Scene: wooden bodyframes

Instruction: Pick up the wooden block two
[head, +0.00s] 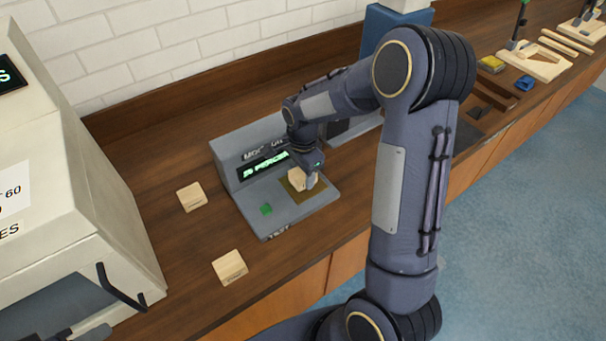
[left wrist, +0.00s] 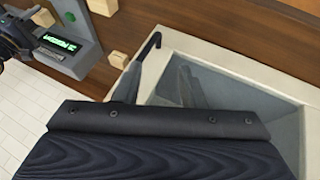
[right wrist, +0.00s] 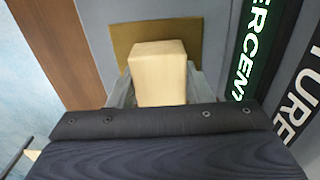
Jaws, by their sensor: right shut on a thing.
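A pale wooden block (head: 299,179) is between the fingers of my right gripper (head: 306,180), on or just above the brass plate (head: 290,187) of the grey moisture meter. In the right wrist view the block (right wrist: 160,72) sits between the two grey fingers, over the brass plate (right wrist: 124,40). Two similar blocks lie on the wooden counter: one left of the meter (head: 191,197) and one nearer the front edge (head: 230,267). I cannot read which is block two.
The grey meter (head: 232,160) has a lit green display and a green button (head: 266,209). A cream oven-like machine (head: 75,215) with a dark handle stands at the left. Tools and small wooden parts (head: 535,62) lie far right. The counter (head: 175,250) is clear around the loose blocks.

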